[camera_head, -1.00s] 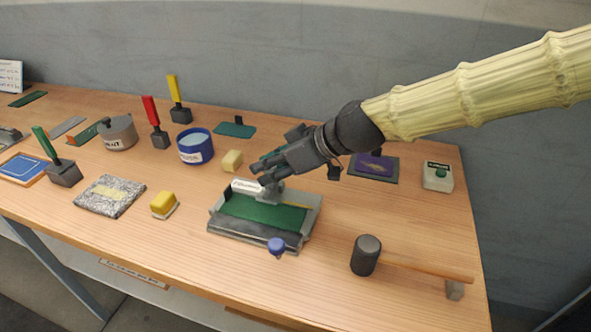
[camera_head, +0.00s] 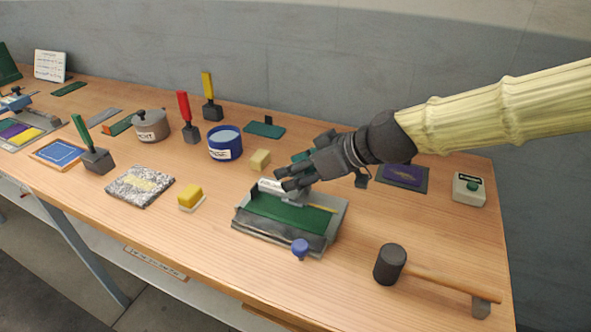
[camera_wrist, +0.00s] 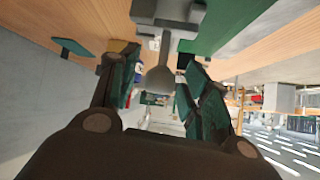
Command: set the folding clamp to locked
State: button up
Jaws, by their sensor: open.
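A grey device with a green bed (camera_head: 284,209) and a dark bar along its front edge stands on the table in the head view; it seems to be the folding clamp. A blue knob (camera_head: 300,248) sits at its front, and a white label (camera_head: 270,186) at its back left. I cannot tell from its look whether it is locked. My gripper (camera_head: 286,178) is open over the back of the device. In the wrist view, the open fingers stand either side of a grey rounded tab (camera_wrist: 160,76); contact is not visible. The gripper hides part of the device's back.
A black-headed mallet (camera_head: 390,264) lies front right. A button box (camera_head: 469,190) and a purple-topped plate (camera_head: 403,174) are at the back right. The front middle is clear.

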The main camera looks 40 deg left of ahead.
jog(key=v, duration=1.2)
jog(key=shift+a+r, duration=0.1)
jog(key=shift+r, duration=0.05)
dwell(0.3)
